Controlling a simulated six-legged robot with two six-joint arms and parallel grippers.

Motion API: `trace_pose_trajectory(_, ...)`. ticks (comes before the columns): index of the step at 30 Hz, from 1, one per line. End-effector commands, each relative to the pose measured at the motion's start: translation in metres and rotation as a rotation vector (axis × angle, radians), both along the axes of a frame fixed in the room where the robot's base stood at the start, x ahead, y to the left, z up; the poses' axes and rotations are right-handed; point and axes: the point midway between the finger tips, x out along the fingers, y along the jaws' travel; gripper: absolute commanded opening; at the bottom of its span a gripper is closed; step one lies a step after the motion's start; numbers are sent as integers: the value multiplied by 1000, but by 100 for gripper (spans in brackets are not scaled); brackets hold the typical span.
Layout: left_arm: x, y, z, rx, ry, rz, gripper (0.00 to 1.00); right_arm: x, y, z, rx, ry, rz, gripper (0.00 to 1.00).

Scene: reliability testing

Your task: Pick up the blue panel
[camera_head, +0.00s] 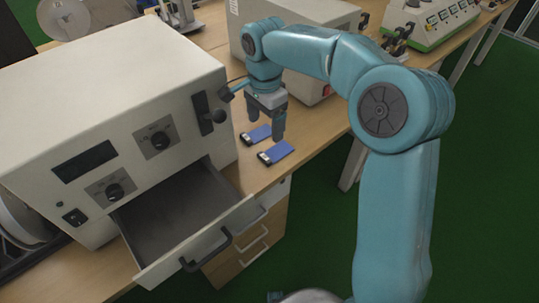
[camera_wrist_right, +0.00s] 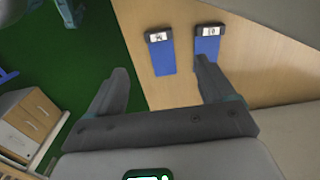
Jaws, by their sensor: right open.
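Two blue panels with dark, white-labelled ends lie flat, side by side on the wooden table: a nearer one (camera_head: 278,152) and a farther one (camera_head: 259,133). In the right wrist view, one blue panel (camera_wrist_right: 163,58) shows between the fingers, and the other blue panel (camera_wrist_right: 207,47) lies partly behind the right-hand finger. My right gripper (camera_head: 266,124) points down over the panels, open and empty. One finger covers a little of the panel area in the head view. Its fingers also show apart in the right wrist view (camera_wrist_right: 162,66). My left gripper is not in view.
A large cream machine (camera_head: 120,120) stands left of the panels, its drawer (camera_head: 185,215) pulled open towards the front. A beige box (camera_head: 300,15) stands behind the gripper. The table edge is close to the nearer panel, with green floor (camera_head: 310,215) beyond.

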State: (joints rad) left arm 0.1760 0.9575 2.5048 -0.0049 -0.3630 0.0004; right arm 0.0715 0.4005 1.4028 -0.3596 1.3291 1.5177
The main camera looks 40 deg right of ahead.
Motion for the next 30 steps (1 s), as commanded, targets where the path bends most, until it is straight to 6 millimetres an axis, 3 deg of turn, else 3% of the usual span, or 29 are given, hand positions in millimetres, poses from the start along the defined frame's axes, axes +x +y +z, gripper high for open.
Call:
trace_pose_trajectory(1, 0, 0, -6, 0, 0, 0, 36, -2, 0, -16, 0, 3, 0, 83)
trace_pose_trajectory(6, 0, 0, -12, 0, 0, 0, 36, -2, -1, -48, -1, 2, 0, 83)
trace_pose_trajectory(13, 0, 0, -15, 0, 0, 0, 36, 0, 0, -67, -1, 1, 1, 83)
trace_pose_trajectory(21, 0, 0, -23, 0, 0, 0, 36, 3, 0, -108, 1, 2, 0, 83)
trace_pose_trajectory(30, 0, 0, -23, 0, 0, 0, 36, 4, 0, -113, 0, -1, 1, 83)
